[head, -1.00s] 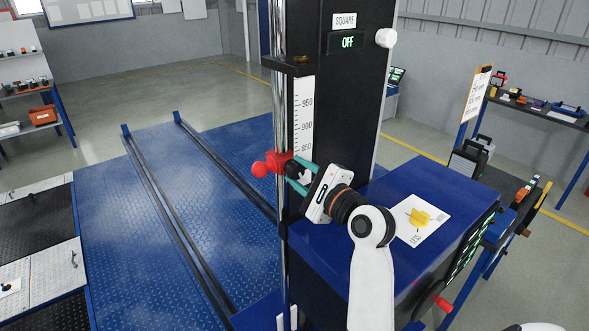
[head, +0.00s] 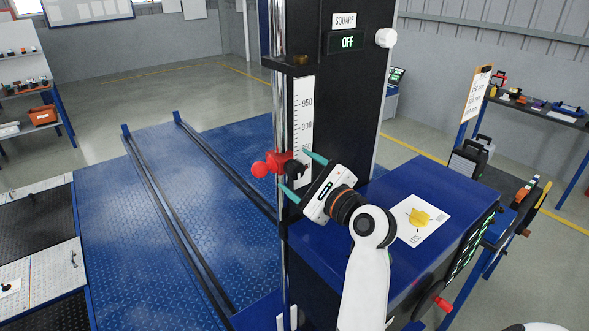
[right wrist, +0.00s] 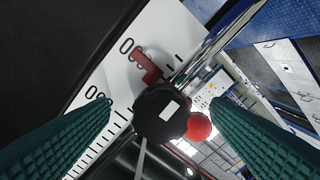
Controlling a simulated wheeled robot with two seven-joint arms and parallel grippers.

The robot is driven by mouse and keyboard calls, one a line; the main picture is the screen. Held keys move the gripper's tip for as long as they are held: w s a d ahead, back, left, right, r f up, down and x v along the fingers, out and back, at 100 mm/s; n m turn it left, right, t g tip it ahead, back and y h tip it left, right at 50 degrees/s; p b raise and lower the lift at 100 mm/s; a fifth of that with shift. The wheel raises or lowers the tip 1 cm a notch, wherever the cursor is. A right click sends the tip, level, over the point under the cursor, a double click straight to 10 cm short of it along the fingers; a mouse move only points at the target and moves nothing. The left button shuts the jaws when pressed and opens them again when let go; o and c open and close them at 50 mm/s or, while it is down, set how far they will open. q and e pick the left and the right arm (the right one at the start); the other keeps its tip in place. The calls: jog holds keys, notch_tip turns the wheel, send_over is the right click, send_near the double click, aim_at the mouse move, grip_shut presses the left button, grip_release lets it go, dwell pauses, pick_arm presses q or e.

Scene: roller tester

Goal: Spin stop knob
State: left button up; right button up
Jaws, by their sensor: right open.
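A black knob (head: 295,169) sits on the red slide clamp (head: 277,162) on the post, in front of the white height scale (head: 303,110). My right gripper (head: 293,170) is open, with one teal finger above the knob and one below it. In the right wrist view the black knob (right wrist: 160,113) lies between the two spread fingers (right wrist: 160,106), with a visible gap on each side. A red pointer (right wrist: 145,66) and a red ball (right wrist: 198,127) show beside the knob. My left gripper is not in view.
The black post carries a green "OFF" display (head: 347,42) and a white knob (head: 386,38). A blue cabinet (head: 390,185) with a white sheet (head: 419,219) stands below my right arm. Blue floor plates with dark rails (head: 195,240) lie to the left.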

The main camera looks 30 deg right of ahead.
jog(key=shift+s+d, duration=0.15)
jog(key=shift+s, duration=1.3)
jog(key=shift+s+d, duration=0.1)
jog(key=shift+s, duration=1.35)
